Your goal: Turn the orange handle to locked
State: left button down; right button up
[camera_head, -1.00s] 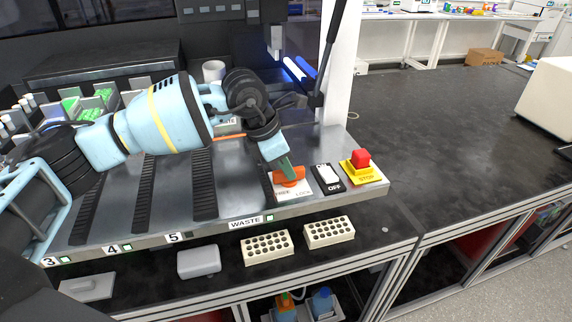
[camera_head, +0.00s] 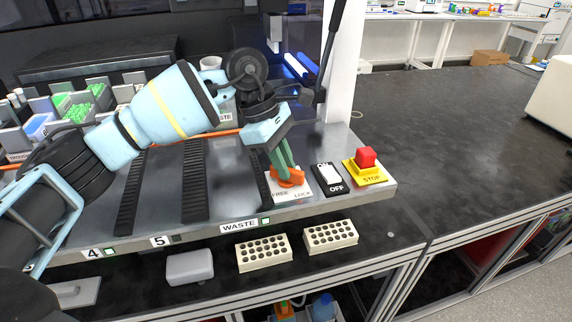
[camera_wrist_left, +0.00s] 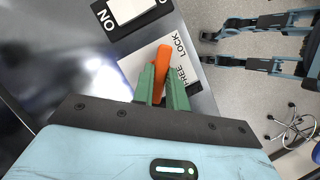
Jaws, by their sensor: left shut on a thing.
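The orange handle (camera_head: 289,178) sits on a white plate (camera_head: 277,194) marked FREE and LOCK, on the grey metal deck. It also shows in the left wrist view (camera_wrist_left: 163,60), between the green fingers, its free end sticking out past them toward the LOCK word. My left gripper (camera_head: 287,171) reaches down from above with its green fingers closed on the handle; the fingers also show in the wrist view (camera_wrist_left: 161,82). The fingers hide part of the handle and some of the lettering. My right gripper is not in view.
Right of the plate are a white ON/OFF switch (camera_head: 329,175) and a red STOP button (camera_head: 366,158) on a yellow base. Below the deck lie two cream perforated racks (camera_head: 264,252) and a grey box (camera_head: 190,266).

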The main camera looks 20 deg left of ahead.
pick_arm(q)
jog(key=m+g+b, duration=0.1)
jog(key=m, duration=0.2)
jog(key=shift+w+f, duration=0.15)
jog(key=m+g+y+b, duration=0.1)
jog(key=m+b, duration=0.1)
jog(key=m, duration=0.1)
jog(key=shift+w+d, duration=0.1)
jog(key=shift+m+g+b, duration=0.35)
jog(key=shift+m+g, duration=0.05)
jog(key=shift+m, duration=0.6)
jog(key=shift+r+m+g+y, duration=0.25)
jog(key=shift+m+y, duration=0.25)
jog(key=shift+m, duration=0.5)
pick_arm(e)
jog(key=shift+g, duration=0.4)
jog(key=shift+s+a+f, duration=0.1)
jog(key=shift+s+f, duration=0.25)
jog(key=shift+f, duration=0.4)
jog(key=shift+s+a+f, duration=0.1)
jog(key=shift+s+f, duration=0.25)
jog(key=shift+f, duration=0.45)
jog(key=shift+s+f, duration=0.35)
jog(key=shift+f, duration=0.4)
pick_arm(q)
jog(key=c, duration=1.4)
grip_release()
jog(key=shift+f, duration=0.1)
